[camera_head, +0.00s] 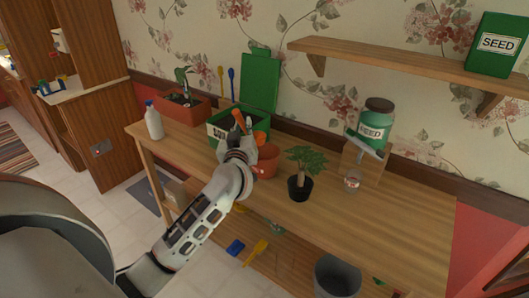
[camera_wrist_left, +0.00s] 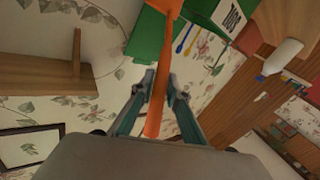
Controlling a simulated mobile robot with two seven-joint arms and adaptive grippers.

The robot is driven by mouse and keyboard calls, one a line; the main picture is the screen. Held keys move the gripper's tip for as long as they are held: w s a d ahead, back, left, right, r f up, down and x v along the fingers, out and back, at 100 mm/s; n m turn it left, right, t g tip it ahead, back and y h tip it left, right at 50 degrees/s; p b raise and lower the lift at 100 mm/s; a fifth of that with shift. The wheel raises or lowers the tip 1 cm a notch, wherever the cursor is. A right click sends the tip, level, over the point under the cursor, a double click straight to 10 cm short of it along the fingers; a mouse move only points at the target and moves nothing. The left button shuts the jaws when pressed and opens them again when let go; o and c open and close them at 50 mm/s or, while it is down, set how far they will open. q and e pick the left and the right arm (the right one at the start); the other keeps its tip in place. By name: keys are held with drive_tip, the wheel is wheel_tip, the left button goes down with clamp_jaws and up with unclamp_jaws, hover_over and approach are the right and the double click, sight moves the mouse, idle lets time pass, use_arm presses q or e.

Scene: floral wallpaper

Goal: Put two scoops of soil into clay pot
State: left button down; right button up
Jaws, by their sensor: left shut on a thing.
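My left gripper (camera_head: 241,140) is shut on an orange scoop (camera_wrist_left: 155,116), whose handle runs between the fingers in the left wrist view. In the head view the orange scoop (camera_head: 239,121) shows just above the gripper. The green soil box (camera_head: 219,132) stands behind and left of the gripper; its label is partly covered. The box also shows in the left wrist view (camera_wrist_left: 200,12). The clay pot (camera_head: 268,162) stands on the table just right of the gripper, partly hidden by it. I cannot tell whether the scoop holds soil. My right gripper is not in view.
A potted plant (camera_head: 299,183) stands right of the clay pot. A white bottle (camera_head: 154,121) and a terracotta planter (camera_head: 180,106) are at the left. A seed jar (camera_head: 376,124) on a stand is at the right. The table (camera_head: 385,222) is clear at the front right.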

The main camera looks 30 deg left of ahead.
use_arm(q)
drive_tip(key=shift+s+a+n, duration=0.1)
drive_tip(key=shift+a+n, duration=0.1)
drive_tip(key=shift+n, duration=0.1)
drive_tip(key=shift+r, duration=2.5)
